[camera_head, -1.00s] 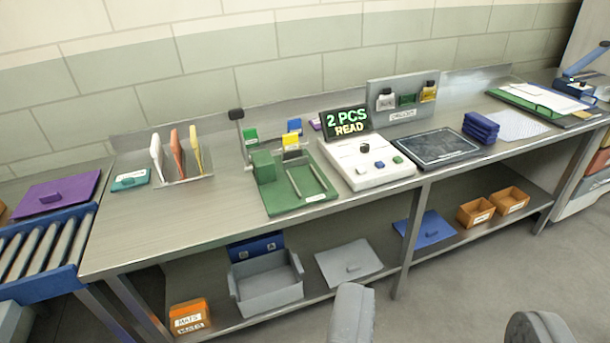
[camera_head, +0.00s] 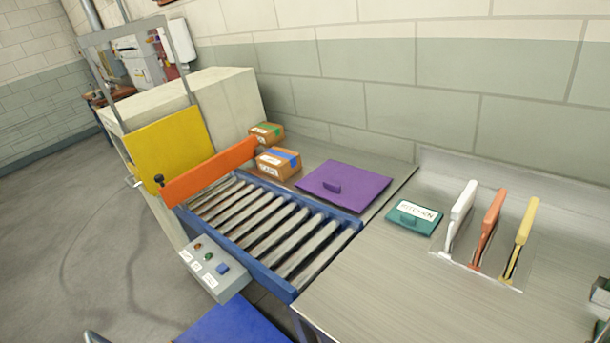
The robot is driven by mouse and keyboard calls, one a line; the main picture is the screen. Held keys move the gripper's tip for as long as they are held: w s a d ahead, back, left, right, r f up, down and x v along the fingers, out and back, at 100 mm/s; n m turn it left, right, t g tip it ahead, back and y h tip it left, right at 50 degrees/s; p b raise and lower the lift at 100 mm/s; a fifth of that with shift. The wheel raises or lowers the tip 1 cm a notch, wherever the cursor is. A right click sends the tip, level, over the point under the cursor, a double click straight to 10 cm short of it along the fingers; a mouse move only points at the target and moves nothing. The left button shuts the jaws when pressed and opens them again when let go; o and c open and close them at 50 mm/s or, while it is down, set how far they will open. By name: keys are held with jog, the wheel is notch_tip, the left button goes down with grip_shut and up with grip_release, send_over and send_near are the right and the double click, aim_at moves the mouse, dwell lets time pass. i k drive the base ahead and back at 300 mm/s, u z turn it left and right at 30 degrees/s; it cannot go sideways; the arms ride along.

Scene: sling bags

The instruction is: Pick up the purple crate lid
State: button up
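The purple crate lid (camera_head: 352,190) lies flat on the metal surface behind the roller conveyor, near the wall. It is a flat purple panel with a small raised handle (camera_head: 332,187) near its front left side. Nothing lies on top of it. My gripper's fingers are not visible in this view, so I see nothing held. A small grey piece at the bottom left edge is too cut off to identify.
A blue-framed roller conveyor (camera_head: 262,222) with an orange bar (camera_head: 210,172) lies in front of the lid. Two cardboard boxes, one nearer (camera_head: 278,163), stand left of it. A teal labelled case (camera_head: 414,217) and a rack of coloured-handled tools (camera_head: 487,235) are to the right.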

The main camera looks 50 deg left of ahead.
aim_at(353, 188)
jog(key=u, duration=0.55)
jog(key=i, duration=1.1)
jog(key=u, duration=0.95)
jog(key=i, duration=0.4)
jog(key=u, duration=0.1)
jog(key=k, duration=0.7)
jog(key=u, duration=0.25)
jog(key=i, duration=0.7)
jog(key=z, duration=0.15)
